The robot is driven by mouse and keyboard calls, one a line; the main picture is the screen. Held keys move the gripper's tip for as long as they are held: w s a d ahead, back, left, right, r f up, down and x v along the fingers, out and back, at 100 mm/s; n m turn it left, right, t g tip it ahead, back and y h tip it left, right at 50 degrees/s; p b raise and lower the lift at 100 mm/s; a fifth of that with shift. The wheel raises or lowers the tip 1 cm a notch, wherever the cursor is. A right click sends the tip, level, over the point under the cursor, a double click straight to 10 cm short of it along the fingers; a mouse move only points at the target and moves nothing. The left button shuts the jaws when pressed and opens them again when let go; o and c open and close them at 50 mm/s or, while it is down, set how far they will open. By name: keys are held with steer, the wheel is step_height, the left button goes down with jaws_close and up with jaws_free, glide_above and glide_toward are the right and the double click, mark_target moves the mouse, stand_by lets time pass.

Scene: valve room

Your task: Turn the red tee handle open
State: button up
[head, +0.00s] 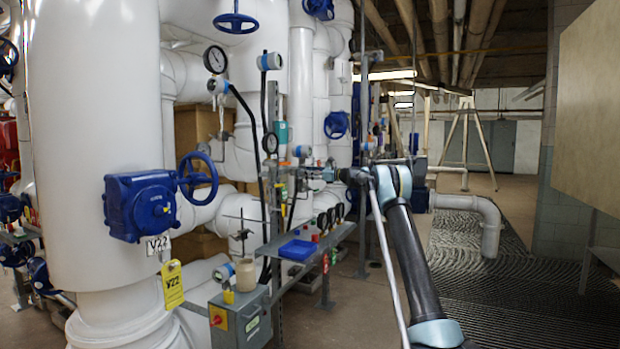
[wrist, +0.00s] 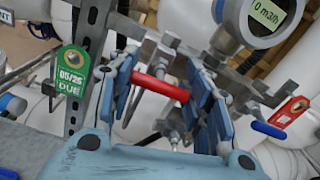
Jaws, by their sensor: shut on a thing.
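The red tee handle (wrist: 160,87) lies crosswise between my fingers in the wrist view, slightly tilted down to the right. My gripper (wrist: 163,92) has its blue-padded fingers on both ends of the handle and is shut on it. Metal valve fittings show behind and below the handle. In the head view my gripper (head: 326,174) reaches in from the right to the small piping above the shelf. The handle is too small and covered to make out there.
A green tag (wrist: 72,85) hangs left of my fingers. A flow meter (wrist: 262,18) is above right, with a blue lever (wrist: 268,130) and a red tag (wrist: 290,112) to the right. A blue tray (head: 298,250) sits on the shelf below.

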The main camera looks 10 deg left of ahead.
steer(key=shift+n, duration=0.3)
steer(key=n, duration=0.3)
steer(key=shift+n, duration=0.4)
steer(key=n, duration=0.4)
steer(key=shift+s+f+n, duration=0.1)
steer(key=shift+f+n, duration=0.05)
steer(key=shift+n, duration=0.25)
steer(key=n, duration=0.8)
steer(key=shift+n, duration=0.5)
steer(key=o, duration=1.1)
steer(key=shift+f, duration=0.2)
steer(key=shift+o, duration=0.2)
steer(key=shift+r, duration=0.2)
